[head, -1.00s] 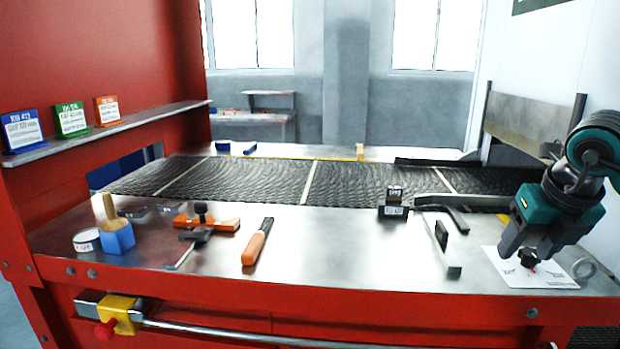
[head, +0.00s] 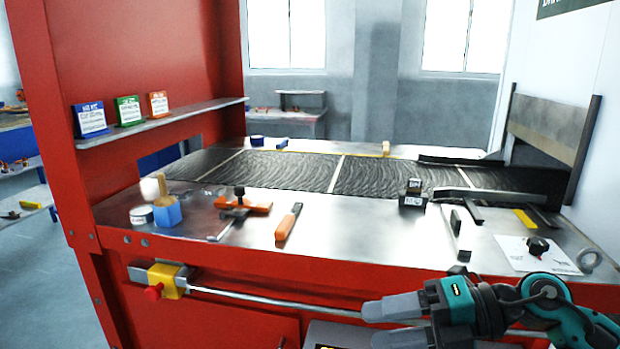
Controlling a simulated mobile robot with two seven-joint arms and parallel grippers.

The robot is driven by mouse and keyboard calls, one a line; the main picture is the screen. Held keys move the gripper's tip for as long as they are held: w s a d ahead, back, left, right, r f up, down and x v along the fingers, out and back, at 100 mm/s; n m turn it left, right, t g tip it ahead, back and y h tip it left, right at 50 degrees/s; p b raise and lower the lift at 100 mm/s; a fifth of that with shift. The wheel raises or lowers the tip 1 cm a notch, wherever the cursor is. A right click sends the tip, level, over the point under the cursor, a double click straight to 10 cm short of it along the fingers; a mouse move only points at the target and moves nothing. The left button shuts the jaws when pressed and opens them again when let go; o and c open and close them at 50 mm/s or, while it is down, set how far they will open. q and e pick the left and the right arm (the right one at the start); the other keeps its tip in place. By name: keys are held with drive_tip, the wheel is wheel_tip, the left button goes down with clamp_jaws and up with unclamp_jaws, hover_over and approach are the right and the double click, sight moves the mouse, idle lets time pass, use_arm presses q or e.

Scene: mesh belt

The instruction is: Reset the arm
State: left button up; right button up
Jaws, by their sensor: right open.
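My right gripper (head: 372,325) is low at the lower right of the head view, in front of the table's red front side. Its arm comes in from the right edge, and its fingers point left. The jaws are open, with nothing seen between them. My left gripper is not in view. The black knob (head: 538,246) stands on the white printed sheet (head: 518,262) at the right of the metal tabletop, apart from the gripper.
The metal table (head: 340,238) holds an orange-handled tool (head: 288,222), an orange clamp (head: 243,206), a blue holder (head: 167,212) and a black block (head: 413,194). The dark mesh belt (head: 375,178) runs behind. A steel rail (head: 270,303) with a yellow bracket (head: 166,279) runs along the front.

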drive_tip(key=d+f+m+t+h, duration=0.2)
drive_tip(key=f+m+t+h, duration=0.35)
drive_tip(key=m, duration=0.75)
drive_tip(key=d+f+m+t+h, duration=0.3)
drive_tip(key=f+m+t, duration=0.6)
drive_tip(key=m, duration=0.5)
drive_tip(key=s+d+f+m+g+h, duration=0.1)
drive_tip(key=s+f+m+g+h, duration=0.3)
drive_tip(key=s+f, duration=0.7)
wheel_tip(320, 180, down, 3)
drive_tip(key=shift+s+d+r+m+g, duration=0.1)
drive_tip(key=shift+s+d+m+g, duration=0.05)
drive_tip(key=shift+m+g, duration=0.8)
